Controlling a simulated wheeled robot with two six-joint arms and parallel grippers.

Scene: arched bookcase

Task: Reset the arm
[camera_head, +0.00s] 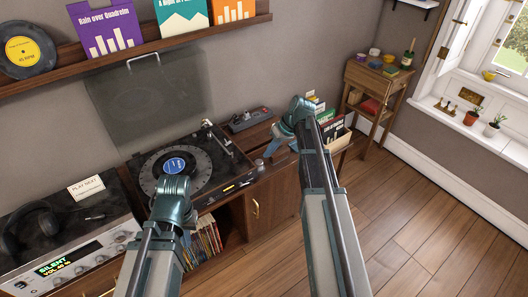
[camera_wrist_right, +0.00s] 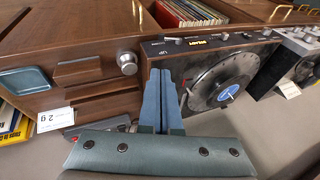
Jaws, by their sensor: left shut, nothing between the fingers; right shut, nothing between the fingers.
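My left gripper (camera_head: 172,190) is in front of the turntable, over its near edge in the head view. It is shut and empty, its fingertips largely hidden by the wrist. My right gripper (camera_head: 274,149) hangs at the right end of the cabinet, beside the turntable, fingers angled down to the left. In the right wrist view its blue fingers (camera_wrist_right: 162,97) are pressed together with nothing between them. The turntable (camera_head: 238,176) has its clear lid raised and a black record with a blue label (camera_head: 175,166) on the platter. It also shows in the right wrist view (camera_wrist_right: 188,50).
A receiver (camera_head: 92,258) with headphones (camera_head: 32,232) and a "Play next" card (camera_head: 86,187) stands at left. A wall shelf (camera_head: 190,42) holds sleeves. The wooden floor (camera_head: 440,220) is clear.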

